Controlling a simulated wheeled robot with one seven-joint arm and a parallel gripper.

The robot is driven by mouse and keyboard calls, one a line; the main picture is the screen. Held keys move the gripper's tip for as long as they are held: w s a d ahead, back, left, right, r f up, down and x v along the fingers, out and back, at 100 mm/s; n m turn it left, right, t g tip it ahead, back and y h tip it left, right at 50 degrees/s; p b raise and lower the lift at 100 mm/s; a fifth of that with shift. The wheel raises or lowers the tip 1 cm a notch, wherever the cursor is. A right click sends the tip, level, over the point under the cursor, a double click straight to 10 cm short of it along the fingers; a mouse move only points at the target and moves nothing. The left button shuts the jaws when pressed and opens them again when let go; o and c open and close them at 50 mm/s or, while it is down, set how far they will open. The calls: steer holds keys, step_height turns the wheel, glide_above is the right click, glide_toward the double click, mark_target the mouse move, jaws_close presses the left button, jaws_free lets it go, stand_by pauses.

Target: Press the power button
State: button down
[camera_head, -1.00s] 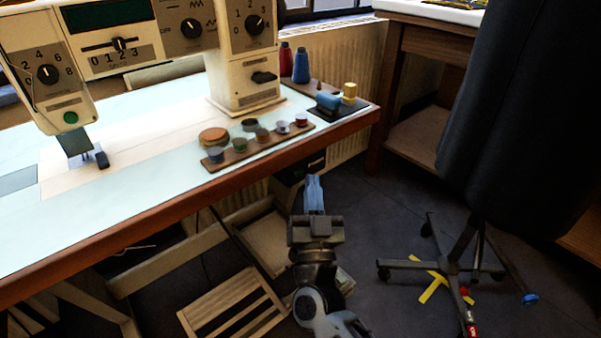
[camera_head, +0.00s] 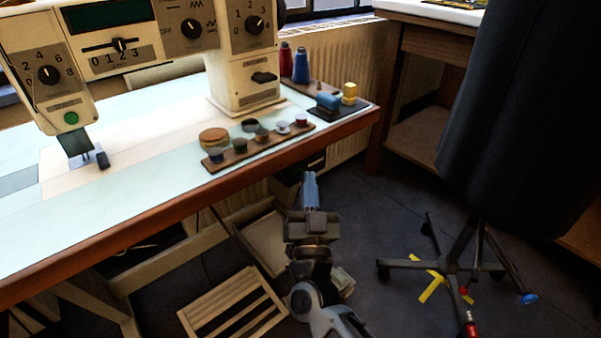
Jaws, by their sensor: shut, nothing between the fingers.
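A cream sewing machine (camera_head: 245,85) stands on the table. A round green button (camera_head: 71,118) sits low on its left head, and a black switch (camera_head: 264,77) is on its right column. A dark box (camera_head: 317,161) is mounted under the table's front edge; my gripper partly covers it, and its face is too small to read. I cannot tell which of these is the power button. My gripper (camera_head: 310,174) is shut and empty. It points away from the camera, below the table edge, and its tips show just in front of the dark box. Contact cannot be made out.
The table's brown front edge (camera_head: 190,195) runs above and left of my gripper. A rack of small spools (camera_head: 240,146) lies near that edge. Wooden slats (camera_head: 232,305) are below left. A dark garment on a wheeled stand (camera_head: 450,265) is at right.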

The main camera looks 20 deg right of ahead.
steer(key=shift+w+a, duration=0.15)
steer(key=shift+w, duration=0.15)
stand_by(0.4)
steer(key=shift+s, duration=0.15)
steer(key=shift+s+d+p, duration=0.3)
steer(key=shift+s, duration=0.4)
steer(key=s+d+p, duration=0.1)
steer(key=s+d, duration=0.1)
steer(key=s, duration=0.3)
steer(key=shift+s, duration=0.4)
